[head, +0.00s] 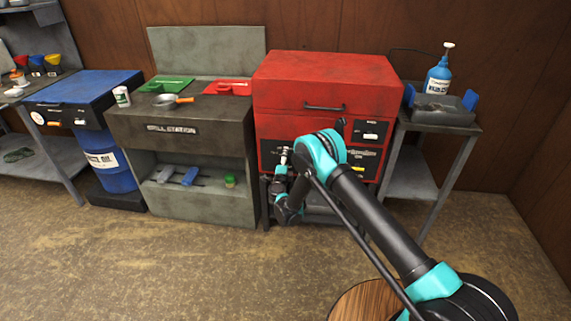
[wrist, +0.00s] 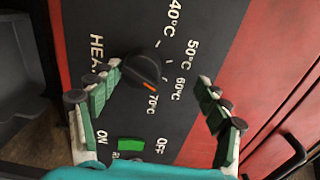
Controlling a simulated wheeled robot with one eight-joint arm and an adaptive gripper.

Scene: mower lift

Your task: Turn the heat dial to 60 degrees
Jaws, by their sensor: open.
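The heat dial (wrist: 140,66) is a black knob with an orange mark on a dark panel (wrist: 215,20), seen in the wrist view. Its orange mark faces down and to the right, close to the 70°C label; the 60°C label is just to the right. My gripper (wrist: 157,78) is open, with one green-padded finger on each side of the dial. The left fingertip is close to the knob and the right one is farther off; I cannot tell if either touches. In the head view my gripper (head: 284,156) is at the red cabinet's front (head: 325,88), and the dial cannot be made out.
A lit green switch (wrist: 131,144) sits below the dial, between ON and OFF. A black handle (wrist: 288,160) is at the lower right. A grey bench (head: 180,125) stands left of the cabinet and a side table (head: 440,127) stands right. The floor in front is clear.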

